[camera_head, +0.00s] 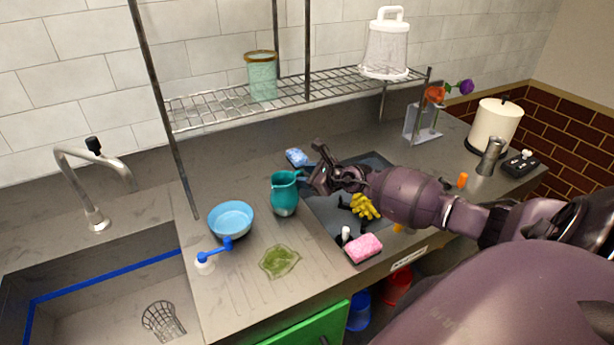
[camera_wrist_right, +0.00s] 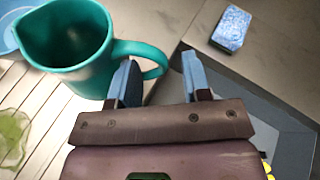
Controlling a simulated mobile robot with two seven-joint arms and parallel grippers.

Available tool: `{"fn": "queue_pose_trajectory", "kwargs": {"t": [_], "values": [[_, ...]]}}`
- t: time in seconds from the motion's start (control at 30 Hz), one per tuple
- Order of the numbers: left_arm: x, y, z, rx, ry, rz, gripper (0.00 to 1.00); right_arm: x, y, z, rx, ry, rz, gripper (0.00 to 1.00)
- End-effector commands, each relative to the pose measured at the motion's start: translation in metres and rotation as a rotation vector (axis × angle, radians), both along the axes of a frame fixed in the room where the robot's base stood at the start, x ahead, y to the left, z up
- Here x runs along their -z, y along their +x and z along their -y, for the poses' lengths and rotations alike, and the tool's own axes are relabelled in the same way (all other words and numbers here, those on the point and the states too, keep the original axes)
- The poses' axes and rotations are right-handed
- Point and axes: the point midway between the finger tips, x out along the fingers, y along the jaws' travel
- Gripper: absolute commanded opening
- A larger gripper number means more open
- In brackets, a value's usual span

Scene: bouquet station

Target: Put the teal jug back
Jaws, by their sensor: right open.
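The teal jug (camera_head: 285,196) stands upright on the counter, right of the blue bowl, at the left edge of a dark grey mat (camera_head: 324,215). In the right wrist view the jug (camera_wrist_right: 88,72) is at the upper left, its handle pointing toward my gripper. My right gripper (camera_head: 312,180) is beside the jug on its handle side. In the wrist view its blue fingers (camera_wrist_right: 158,80) are apart, with the left finger close to the handle and part of the handle between the fingers. I cannot tell whether they touch. My left gripper is not in view.
A blue bowl (camera_head: 231,219), a blue-and-white pump (camera_head: 213,256) and a green cloth (camera_head: 279,262) lie left and front. A blue sponge (camera_head: 297,158), yellow item (camera_head: 364,207) and pink sponge (camera_head: 364,248) are around the mat. A wire shelf (camera_head: 290,96) stands behind; the sink (camera_head: 100,290) is left.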

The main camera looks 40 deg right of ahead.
Motion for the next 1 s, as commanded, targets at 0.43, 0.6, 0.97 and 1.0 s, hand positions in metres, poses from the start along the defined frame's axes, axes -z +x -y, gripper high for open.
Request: {"fn": "queue_pose_trajectory", "kwargs": {"t": [0.43,0.6,0.97,1.0], "values": [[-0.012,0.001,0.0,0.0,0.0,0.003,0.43,-0.023,-0.051,0.014,0.0,-0.002,-0.002,0.44],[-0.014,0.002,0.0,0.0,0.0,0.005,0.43,-0.033,-0.075,0.02,0.0,-0.002,-0.002,0.44],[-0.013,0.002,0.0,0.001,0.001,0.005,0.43,-0.046,-0.106,0.028,0.0,0.0,0.0,0.44],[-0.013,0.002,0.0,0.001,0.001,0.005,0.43,-0.047,-0.107,0.028,0.0,0.0,0.0,0.44]]}}
